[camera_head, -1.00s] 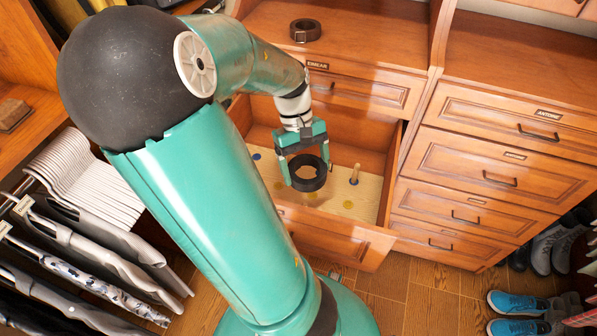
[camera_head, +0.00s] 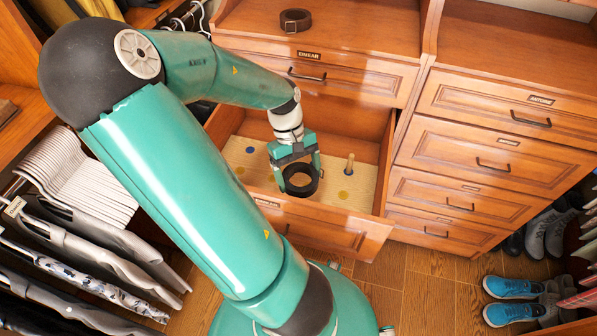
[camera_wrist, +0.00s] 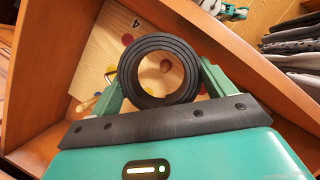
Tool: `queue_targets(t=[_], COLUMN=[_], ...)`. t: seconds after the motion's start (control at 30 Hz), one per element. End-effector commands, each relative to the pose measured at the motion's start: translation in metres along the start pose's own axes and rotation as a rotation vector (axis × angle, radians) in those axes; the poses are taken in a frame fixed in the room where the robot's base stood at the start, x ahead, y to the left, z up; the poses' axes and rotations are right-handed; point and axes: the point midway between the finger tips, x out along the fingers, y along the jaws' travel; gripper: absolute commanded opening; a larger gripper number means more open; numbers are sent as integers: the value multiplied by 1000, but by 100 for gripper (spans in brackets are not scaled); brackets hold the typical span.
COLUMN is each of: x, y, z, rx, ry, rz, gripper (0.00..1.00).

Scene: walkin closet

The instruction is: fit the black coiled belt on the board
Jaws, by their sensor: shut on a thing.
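The black coiled belt (camera_head: 303,193) is a thick ring. My gripper (camera_head: 300,178) is shut on it, with a finger at each side, and holds it over the front part of the open drawer. The light wooden board (camera_head: 270,154) lies in that drawer. It has coloured dots and an upright wooden peg (camera_head: 349,164) to the right of the belt. In the wrist view the belt (camera_wrist: 128,72) sits between the fingers, and the board (camera_wrist: 108,55) shows a "4" and dots, some through the ring's hole. The belt hides part of the board; its height above it is unclear.
The drawer's front panel (camera_head: 325,232) stands close in front of the belt. A brown coiled belt (camera_head: 295,20) lies on the cabinet top behind. Hanging trousers (camera_head: 85,240) are at the left, and blue shoes (camera_head: 512,300) stand on the floor at the right.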

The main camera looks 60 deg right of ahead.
Motion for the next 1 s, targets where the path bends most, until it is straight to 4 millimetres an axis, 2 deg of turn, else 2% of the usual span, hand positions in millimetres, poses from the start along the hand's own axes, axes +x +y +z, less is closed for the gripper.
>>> queue_targets(t=[0.53,1.0], x=[32,36], y=[0,0], z=[-15,-17], rx=[1,-1], ry=[-1,1], rz=[1,-1], gripper=[55,55])
